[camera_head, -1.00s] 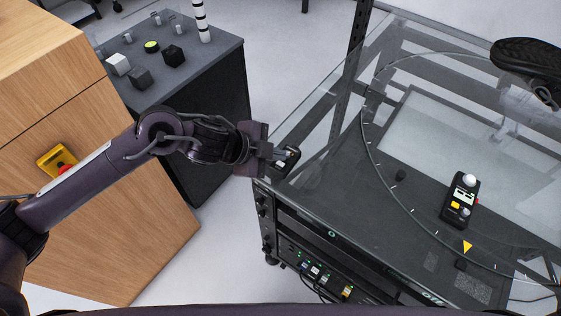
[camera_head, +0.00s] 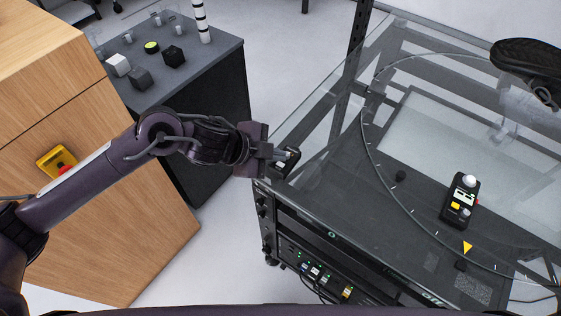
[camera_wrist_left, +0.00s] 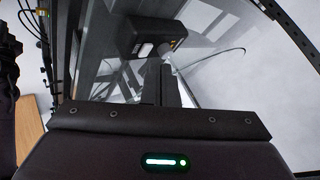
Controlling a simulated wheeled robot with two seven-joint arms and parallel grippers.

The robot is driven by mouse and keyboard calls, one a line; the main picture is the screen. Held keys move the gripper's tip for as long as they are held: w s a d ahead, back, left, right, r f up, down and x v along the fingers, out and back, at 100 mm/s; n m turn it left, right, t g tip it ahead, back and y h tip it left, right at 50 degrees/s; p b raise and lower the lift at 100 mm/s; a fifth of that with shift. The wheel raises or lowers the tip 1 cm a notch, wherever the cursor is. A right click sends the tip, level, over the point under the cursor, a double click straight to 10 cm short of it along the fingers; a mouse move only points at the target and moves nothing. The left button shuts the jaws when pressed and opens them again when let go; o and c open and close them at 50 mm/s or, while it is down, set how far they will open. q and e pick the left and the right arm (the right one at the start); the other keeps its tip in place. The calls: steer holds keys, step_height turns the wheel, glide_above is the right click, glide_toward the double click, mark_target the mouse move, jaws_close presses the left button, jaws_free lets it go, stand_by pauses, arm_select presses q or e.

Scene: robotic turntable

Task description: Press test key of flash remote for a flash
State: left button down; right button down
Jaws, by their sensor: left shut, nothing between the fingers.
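A small black device, which looks like the flash remote (camera_head: 285,166), lies at the near left corner of the glass-topped table. It also shows in the left wrist view as a black box (camera_wrist_left: 126,36) with pale keys on its face. My left gripper (camera_head: 291,154) is shut and empty, its fingers at the remote and partly covering it in the head view. In the left wrist view the fingertips (camera_wrist_left: 161,66) are close to the remote's keys. I cannot tell whether they touch. My right gripper is not in view.
A black handheld meter with a white dome (camera_head: 468,181) lies on the glass turntable (camera_head: 420,170). A black shoe-like object (camera_head: 530,58) is at the upper right. A dark side table (camera_head: 215,70) with small blocks and a wooden cabinet (camera_head: 110,220) stand left.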

arm_select(q)
steer(key=shift+f, duration=0.2)
stand_by(0.5)
steer(key=shift+f, duration=0.25)
steer(key=shift+f+b, duration=0.35)
steer(key=shift+f, duration=0.05)
stand_by(0.6)
steer(key=shift+r, duration=0.15)
steer(key=shift+r+p, duration=0.7)
steer(key=shift+p, duration=0.15)
step_height(320, 180, up, 5)
steer(key=p, duration=0.5)
